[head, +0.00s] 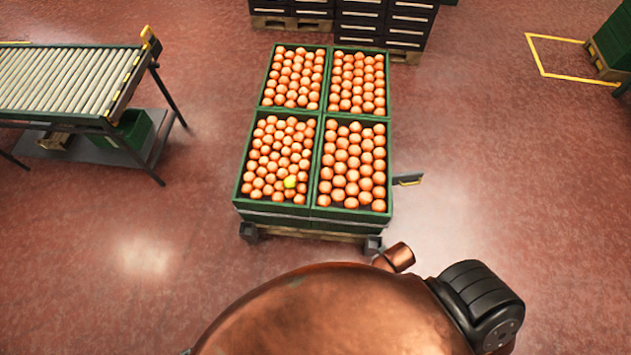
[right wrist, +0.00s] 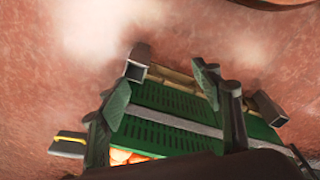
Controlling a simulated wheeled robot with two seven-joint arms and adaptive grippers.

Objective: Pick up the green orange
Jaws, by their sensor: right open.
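A yellow-green orange (head: 290,182), the only one of clearly that colour, lies among orange fruit in the front left green crate (head: 238,180), near the crate's front edge. My right gripper (right wrist: 162,90) shows in the right wrist view with its two fingers apart and nothing between them. Beyond the fingers is the slotted green side of a crate (right wrist: 170,98), with some orange fruit (right wrist: 125,156) at the lower edge. The green orange cannot be made out there. In the head view neither gripper can be seen; my copper body and a black arm joint fill the bottom.
Several crates of oranges stand together on a wheeled base; a dark bar (head: 408,180) sticks out at its right. A roller conveyor (head: 65,78) stands at the left. Dark stacked crates (head: 385,22) are at the back. The red floor is free on both sides.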

